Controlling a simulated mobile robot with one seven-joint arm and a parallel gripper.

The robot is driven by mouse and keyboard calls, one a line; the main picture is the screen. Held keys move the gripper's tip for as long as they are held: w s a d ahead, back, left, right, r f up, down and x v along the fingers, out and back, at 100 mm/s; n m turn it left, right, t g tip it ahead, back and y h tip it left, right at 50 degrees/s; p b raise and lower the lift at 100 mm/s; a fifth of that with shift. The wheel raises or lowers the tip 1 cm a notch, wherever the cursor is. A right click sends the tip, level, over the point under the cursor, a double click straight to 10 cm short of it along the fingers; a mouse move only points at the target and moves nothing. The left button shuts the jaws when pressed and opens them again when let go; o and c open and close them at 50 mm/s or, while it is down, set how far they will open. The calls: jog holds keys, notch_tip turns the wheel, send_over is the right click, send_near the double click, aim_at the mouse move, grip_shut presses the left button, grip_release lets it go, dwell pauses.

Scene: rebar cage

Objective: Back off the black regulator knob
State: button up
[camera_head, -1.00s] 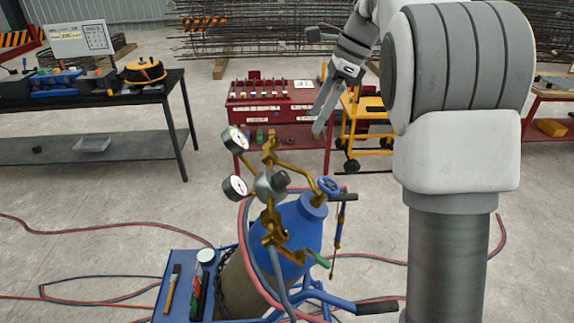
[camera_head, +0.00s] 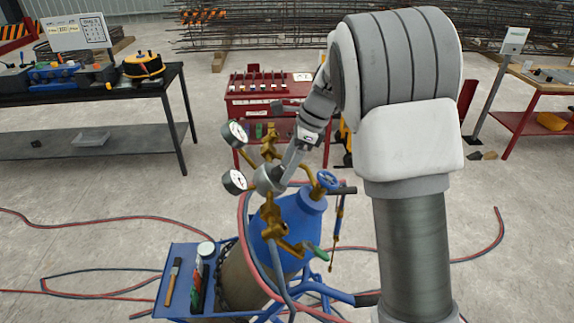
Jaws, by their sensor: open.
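The brass regulator (camera_head: 264,181) sits on top of the blue gas cylinder (camera_head: 302,214), with two white-faced gauges on its left, an upper gauge (camera_head: 235,133) and a lower gauge (camera_head: 235,181). My gripper (camera_head: 284,174) reaches down from the upper right to the regulator's right side, where the black knob is. The fingers cover the knob, so I cannot tell whether they touch it or stand around it. The jaws are open. The blue cylinder valve handwheel (camera_head: 327,180) is just right of my gripper.
The blue cart (camera_head: 180,262) carries the cylinder, with a brush (camera_head: 173,281) in its tray. Red and blue hoses (camera_head: 110,217) run over the floor. A red tool cart (camera_head: 245,106) stands behind, and a black workbench (camera_head: 100,140) at the left.

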jog(key=shift+a+f, duration=0.1)
jog(key=shift+f, duration=0.1)
grip_shut()
dwell(0.4)
